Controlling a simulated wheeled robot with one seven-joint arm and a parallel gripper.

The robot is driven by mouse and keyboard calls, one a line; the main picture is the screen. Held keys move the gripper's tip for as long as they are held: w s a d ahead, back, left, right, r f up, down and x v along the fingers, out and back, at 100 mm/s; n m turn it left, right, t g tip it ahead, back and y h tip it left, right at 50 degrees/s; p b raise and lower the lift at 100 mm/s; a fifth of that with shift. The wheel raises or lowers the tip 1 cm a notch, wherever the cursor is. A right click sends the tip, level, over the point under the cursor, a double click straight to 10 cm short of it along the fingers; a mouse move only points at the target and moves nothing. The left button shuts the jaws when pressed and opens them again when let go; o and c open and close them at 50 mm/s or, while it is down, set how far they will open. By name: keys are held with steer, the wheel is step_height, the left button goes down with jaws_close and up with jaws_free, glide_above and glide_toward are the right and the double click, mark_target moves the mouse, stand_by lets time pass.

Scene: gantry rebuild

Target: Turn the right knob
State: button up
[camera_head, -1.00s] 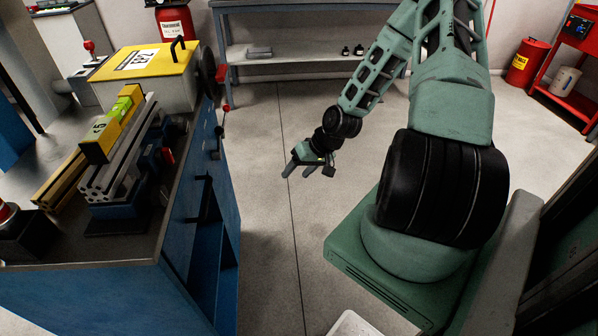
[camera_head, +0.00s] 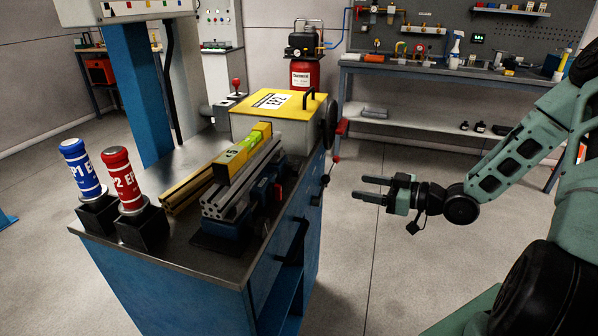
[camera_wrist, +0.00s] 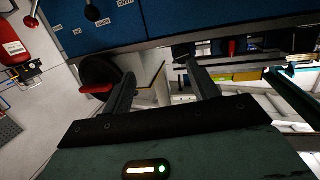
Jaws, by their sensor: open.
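My gripper (camera_head: 362,188) is open and empty in the head view, in the air to the right of the blue bench, its fingers pointing left toward the bench side. Its two fingers also show apart in the wrist view (camera_wrist: 160,71), with nothing between them. On the bench side are a red-ended lever (camera_head: 335,158) and a small dark knob (camera_head: 325,180). In the wrist view a dark ball knob (camera_wrist: 92,13) and a red ball knob (camera_wrist: 32,22) stand by a blue labelled panel (camera_wrist: 70,35). I cannot tell which is the right knob.
The bench top (camera_head: 195,262) carries a yellow-lidded box (camera_head: 262,118), a clamped rail with a yellow level (camera_head: 235,160), and blue (camera_head: 82,170) and red (camera_head: 124,180) cylinders. A black handwheel (camera_head: 329,120) projects from the box. The floor (camera_head: 365,245) under my gripper is clear.

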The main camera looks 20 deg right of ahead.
mark_target(300, 169)
steer(key=w+a+r, duration=0.1)
steer(key=w+a, duration=0.2)
steer(key=a, duration=0.1)
steer(key=w+a+r+n+y+p, duration=0.1)
steer(key=w+a, duration=0.3)
steer(key=a, duration=0.1)
steer(key=w+a+n+y+p, duration=0.1)
steer(key=w+a, duration=0.3)
steer(key=a, duration=0.1)
steer(key=shift+w+r, duration=0.15)
steer(key=shift+r, duration=0.25)
steer(key=c, duration=1)
